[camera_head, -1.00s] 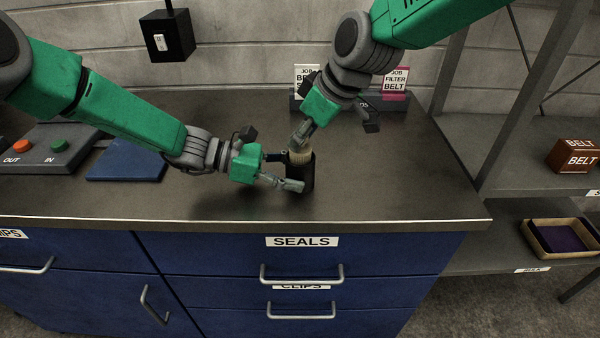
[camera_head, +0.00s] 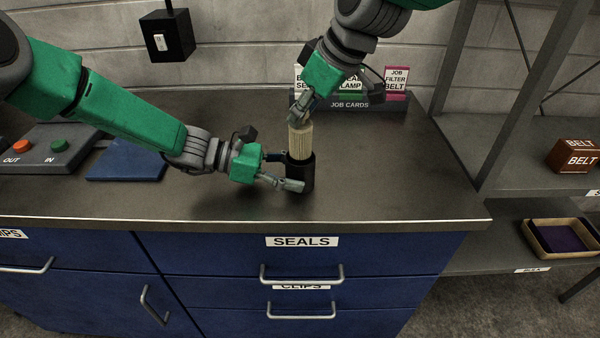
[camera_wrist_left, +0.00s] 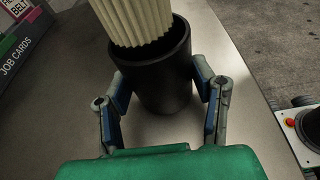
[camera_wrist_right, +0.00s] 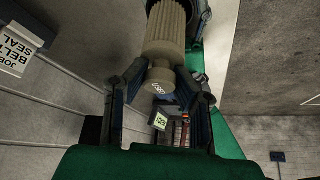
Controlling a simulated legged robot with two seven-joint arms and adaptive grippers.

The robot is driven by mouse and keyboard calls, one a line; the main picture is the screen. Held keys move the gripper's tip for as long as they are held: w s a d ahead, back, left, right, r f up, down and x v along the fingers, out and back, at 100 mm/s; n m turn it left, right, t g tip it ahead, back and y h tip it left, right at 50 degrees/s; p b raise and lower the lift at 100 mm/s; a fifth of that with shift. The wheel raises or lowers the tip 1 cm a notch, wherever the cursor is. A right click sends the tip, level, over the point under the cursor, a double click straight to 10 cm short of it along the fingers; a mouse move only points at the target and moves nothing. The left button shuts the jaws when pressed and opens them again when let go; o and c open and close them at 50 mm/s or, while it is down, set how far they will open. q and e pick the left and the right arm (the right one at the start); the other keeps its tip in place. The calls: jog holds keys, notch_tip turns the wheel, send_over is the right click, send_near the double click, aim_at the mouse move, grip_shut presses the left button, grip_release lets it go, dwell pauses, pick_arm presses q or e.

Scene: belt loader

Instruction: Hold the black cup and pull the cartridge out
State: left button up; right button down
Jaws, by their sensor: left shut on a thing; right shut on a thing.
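The black cup (camera_head: 303,174) stands upright on the dark worktop. My left gripper (camera_head: 283,170) is shut on the cup's sides; in the left wrist view its fingers flank the cup (camera_wrist_left: 165,85). The pale ribbed cartridge (camera_head: 300,141) rises upright out of the cup, with much of its length showing above the rim. Its lower end is hidden by the cup in the head view. My right gripper (camera_head: 299,115) is shut on the cartridge's top; in the right wrist view its fingers close around the narrow end of the cartridge (camera_wrist_right: 165,40).
A job card holder (camera_head: 350,104) with cards stands behind the cup. A blue mat (camera_head: 127,161) and a panel with IN and OUT buttons (camera_head: 45,150) lie at the left. The worktop right of the cup is clear. A metal shelf (camera_head: 540,150) stands at the right.

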jog(key=shift+r, duration=1.2)
pick_arm(q)
jog(key=o, duration=0.9)
jog(key=shift+o, duration=0.2)
jog(key=v, duration=1.1)
jog(key=shift+w+a, duration=0.1)
jog(key=shift+a, duration=0.3)
jog(key=shift+a+r, duration=0.1)
jog(key=shift+a, duration=0.05)
